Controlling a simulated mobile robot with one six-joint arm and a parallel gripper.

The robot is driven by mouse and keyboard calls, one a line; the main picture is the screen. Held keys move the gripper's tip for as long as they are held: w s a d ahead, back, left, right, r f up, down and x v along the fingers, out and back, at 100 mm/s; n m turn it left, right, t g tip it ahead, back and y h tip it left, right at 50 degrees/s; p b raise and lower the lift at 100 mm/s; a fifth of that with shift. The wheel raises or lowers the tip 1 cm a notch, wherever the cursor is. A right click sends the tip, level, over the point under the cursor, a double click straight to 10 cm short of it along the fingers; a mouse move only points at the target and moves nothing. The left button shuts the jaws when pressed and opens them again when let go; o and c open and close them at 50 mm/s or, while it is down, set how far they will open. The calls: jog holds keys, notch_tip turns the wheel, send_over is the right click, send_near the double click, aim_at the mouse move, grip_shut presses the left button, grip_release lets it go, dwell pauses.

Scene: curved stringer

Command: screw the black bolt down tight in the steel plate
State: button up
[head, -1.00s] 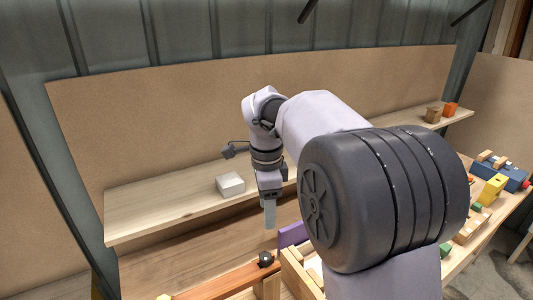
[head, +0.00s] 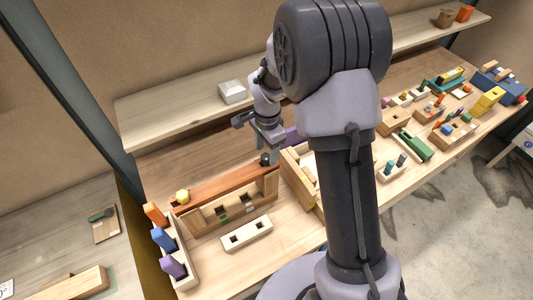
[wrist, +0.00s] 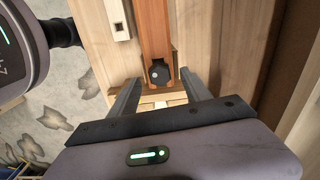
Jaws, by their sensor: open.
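The black bolt (wrist: 159,73) shows its dark, faceted head at the end of a reddish-brown bar (wrist: 155,28) in the wrist view. In the head view the bolt (head: 265,159) is a small dark knob at the bar's right end. My gripper (wrist: 159,80) is open, with one finger on each side of the bolt head and a gap on both sides. In the head view my gripper (head: 270,146) is right above and beside the bolt. I cannot clearly make out the steel plate, nor how deep the bolt sits.
A yellow knob (head: 183,196) stands at the bar's left end. A slotted wooden block (head: 247,234) lies in front. A purple block (head: 292,136) and a wooden box (head: 288,172) are close on the right.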

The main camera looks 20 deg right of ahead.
notch_tip(320, 180, down, 2)
